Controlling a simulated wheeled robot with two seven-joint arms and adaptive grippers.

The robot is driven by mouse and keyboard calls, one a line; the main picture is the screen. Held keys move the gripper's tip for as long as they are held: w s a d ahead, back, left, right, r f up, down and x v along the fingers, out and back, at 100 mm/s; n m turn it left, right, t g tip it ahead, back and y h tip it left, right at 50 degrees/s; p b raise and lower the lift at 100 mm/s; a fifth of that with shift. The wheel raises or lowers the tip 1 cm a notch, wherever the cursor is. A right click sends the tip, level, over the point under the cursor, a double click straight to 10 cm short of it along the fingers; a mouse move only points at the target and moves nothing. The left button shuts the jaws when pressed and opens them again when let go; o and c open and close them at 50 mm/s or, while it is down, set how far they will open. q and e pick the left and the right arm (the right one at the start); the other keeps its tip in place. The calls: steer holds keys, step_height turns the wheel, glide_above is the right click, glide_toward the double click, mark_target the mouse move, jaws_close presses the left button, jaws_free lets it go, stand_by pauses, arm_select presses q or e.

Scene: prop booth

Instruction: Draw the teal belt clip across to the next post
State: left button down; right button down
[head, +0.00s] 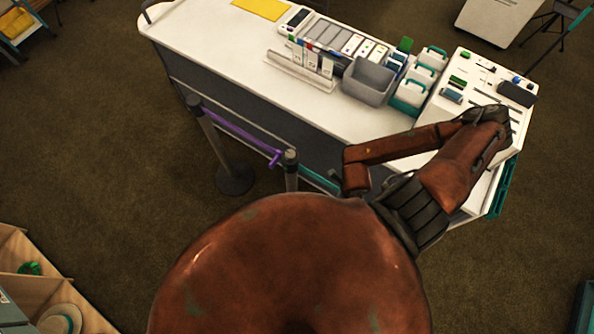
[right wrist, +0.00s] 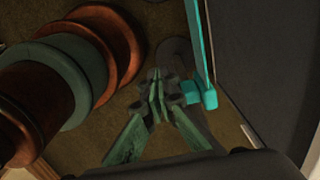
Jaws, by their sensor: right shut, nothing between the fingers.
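The teal belt (head: 318,178) shows in the head view as a short piece running right from the near post (head: 291,168), then passes behind my right arm. In the right wrist view the teal belt (right wrist: 198,40) comes down from the top edge to a teal clip (right wrist: 201,96). My right gripper (right wrist: 157,82) is shut and empty, its fingertips just left of the clip; I cannot tell whether they touch. In the head view my arm and body hide this gripper and the clip. My left gripper is in neither view.
A purple belt (head: 235,130) runs from the far post (head: 208,135) towards the near post. A long white counter (head: 215,45) stands behind, with a grey bin (head: 368,84) and several boxes. Brown carpet is clear at left. A wooden shelf (head: 75,305) is lower left.

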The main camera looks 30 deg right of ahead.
steer(key=s+d+p, duration=0.4)
steer(key=s+d, duration=0.1)
steer(key=s, duration=0.8)
steer(key=shift+d+p, duration=0.2)
steer(key=shift+p, duration=0.1)
stand_by(0.5)
step_height(320, 180, up, 8)
steer(key=p, duration=0.8)
steer(key=shift+p, duration=0.3)
